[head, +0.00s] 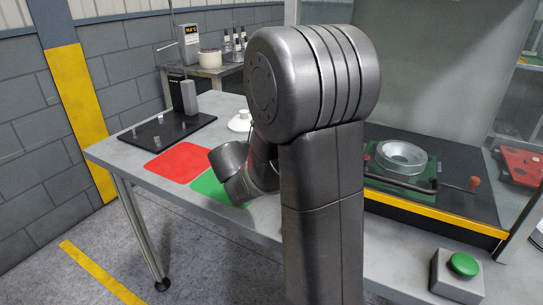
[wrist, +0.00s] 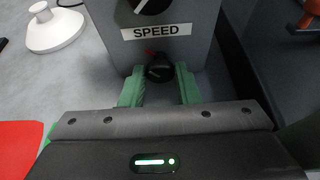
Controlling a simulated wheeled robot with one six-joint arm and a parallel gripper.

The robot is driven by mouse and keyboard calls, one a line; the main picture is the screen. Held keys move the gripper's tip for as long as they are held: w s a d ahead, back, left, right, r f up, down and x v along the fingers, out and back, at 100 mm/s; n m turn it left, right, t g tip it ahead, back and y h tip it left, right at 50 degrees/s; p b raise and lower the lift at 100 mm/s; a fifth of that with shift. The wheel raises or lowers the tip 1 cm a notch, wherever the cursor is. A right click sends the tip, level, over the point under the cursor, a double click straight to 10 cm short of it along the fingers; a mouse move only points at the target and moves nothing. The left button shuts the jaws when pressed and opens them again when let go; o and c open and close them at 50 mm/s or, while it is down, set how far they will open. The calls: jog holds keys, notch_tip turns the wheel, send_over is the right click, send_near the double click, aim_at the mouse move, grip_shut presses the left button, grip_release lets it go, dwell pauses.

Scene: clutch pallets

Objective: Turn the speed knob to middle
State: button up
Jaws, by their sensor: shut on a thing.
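In the wrist view, a grey box (wrist: 200,48) carries a white label (wrist: 155,31) reading SPEED. A small black knob (wrist: 159,73) sits directly below that label, with a small red mark just above it. My gripper (wrist: 160,78) has green fingers, one on each side of this knob, and is shut on it. The lower part of the knob is partly hidden and its exact setting cannot be read. Another black knob with a white line (wrist: 150,5) shows above the label, cut by the frame's top. In the head view my arm hides the gripper and the box.
A white round-based object (wrist: 55,30) stands left of the box. A red mat (head: 175,162) and a green mat (head: 212,187) lie on the table. A black board (head: 150,137) is behind them. A green button (head: 463,265) and a press enclosure with a metal ring (head: 402,157) are at the right.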

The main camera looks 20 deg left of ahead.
jog(key=o, duration=1)
jog(key=shift+c, duration=0.2)
jog(key=shift+s+r, duration=0.1)
jog(key=shift+s, duration=0.05)
jog(key=p+v, duration=0.2)
jog(key=v, duration=1.1)
jog(key=shift+s, duration=0.3)
jog(key=b+x, duration=0.2)
jog(key=x, duration=1.2)
jog(key=shift+r, duration=0.1)
